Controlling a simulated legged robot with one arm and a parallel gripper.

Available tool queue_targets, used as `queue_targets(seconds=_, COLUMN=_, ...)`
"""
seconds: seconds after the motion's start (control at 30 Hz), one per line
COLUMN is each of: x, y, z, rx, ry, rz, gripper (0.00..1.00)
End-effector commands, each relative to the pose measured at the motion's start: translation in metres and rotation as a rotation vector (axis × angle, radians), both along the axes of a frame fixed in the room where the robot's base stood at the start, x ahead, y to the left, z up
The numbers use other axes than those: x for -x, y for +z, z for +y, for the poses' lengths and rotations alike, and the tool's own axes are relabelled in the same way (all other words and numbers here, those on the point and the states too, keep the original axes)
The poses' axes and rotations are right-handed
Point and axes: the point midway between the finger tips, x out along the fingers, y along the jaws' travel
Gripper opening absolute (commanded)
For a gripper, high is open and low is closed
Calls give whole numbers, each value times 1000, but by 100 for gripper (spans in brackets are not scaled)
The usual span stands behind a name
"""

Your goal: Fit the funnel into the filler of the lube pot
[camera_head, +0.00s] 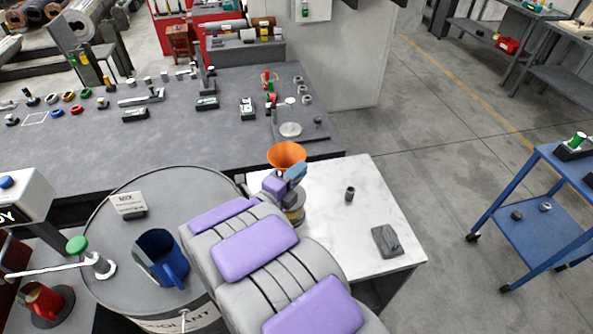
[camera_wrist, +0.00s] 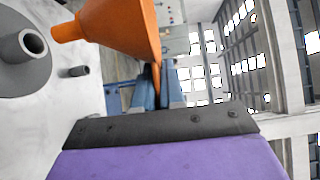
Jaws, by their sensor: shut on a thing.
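The orange funnel (camera_head: 287,154) is upright in my gripper (camera_head: 293,176), wide mouth up. In the wrist view, the funnel (camera_wrist: 125,27) has a thin tab between the blue fingers of my gripper (camera_wrist: 158,88), which are shut on it. Its spout points left, toward the grey round filler (camera_wrist: 33,42) with a dark hole. The spout tip looks close to the filler's edge and not inside the hole; the exact height gap cannot be told. In the head view the lube pot (camera_head: 296,214) is mostly hidden behind my arm; a tan part of its side shows.
The white table (camera_head: 390,205) holds a small dark cylinder (camera_head: 350,193) and a grey block (camera_head: 386,241). A coolant barrel (camera_head: 110,195) at left carries a blue jug (camera_head: 163,258) and a MIX sign (camera_head: 128,203). The dark workbench (camera_head: 170,140) behind is cluttered.

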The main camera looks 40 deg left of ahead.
Motion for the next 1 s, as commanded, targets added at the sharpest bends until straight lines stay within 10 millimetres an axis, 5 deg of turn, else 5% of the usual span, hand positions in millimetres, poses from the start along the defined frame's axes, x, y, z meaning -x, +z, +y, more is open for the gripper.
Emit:
queue_targets(seconds=0.3, x=0, y=-23, z=0, rx=0, ry=-1, rz=1, gripper=0)
queue_targets(seconds=1.0, x=0, y=-23, z=-1, rx=-1, ry=-1, rz=0, gripper=0)
